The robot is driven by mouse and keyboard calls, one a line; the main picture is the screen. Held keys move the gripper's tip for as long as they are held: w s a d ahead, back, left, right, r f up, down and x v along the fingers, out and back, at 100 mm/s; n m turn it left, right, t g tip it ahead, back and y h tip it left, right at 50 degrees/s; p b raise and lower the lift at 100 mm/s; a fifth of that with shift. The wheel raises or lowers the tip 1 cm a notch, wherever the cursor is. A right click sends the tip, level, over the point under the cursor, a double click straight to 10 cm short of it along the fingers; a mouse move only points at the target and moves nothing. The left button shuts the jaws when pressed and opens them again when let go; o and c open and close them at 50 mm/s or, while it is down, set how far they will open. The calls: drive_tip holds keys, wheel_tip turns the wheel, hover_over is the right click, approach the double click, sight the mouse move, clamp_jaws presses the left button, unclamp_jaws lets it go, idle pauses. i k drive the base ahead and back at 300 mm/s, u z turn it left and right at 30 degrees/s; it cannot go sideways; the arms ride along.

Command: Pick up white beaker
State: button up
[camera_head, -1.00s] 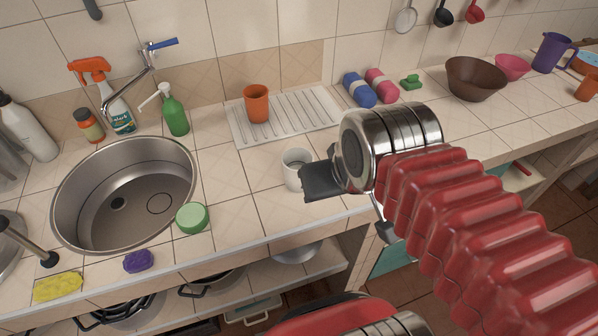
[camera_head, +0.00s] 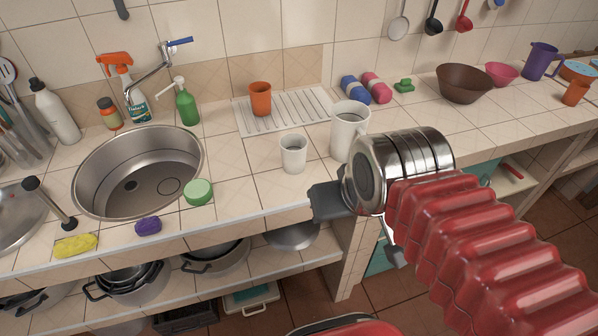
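A small white beaker (camera_head: 293,154) stands upright on the tiled counter, left of a larger white mug-like vessel (camera_head: 347,133). The larger vessel stands behind my gripper's metal wrist, which hides part of its right side. My gripper (camera_head: 330,202) is at the counter's front edge, in front of and slightly right of the small beaker, and apart from it. One dark finger shows pointing left; nothing is seen held.
Behind the beaker are a white draining board (camera_head: 318,104) and an orange cup (camera_head: 260,98). To the left are a green round sponge (camera_head: 198,191) and the sink (camera_head: 137,170). Pots stand on the shelf below. The counter around the beaker is clear.

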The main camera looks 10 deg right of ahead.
sight(293, 146)
drive_tip(key=k, duration=1)
drive_tip(key=u, duration=1.15)
drive_tip(key=i, duration=1)
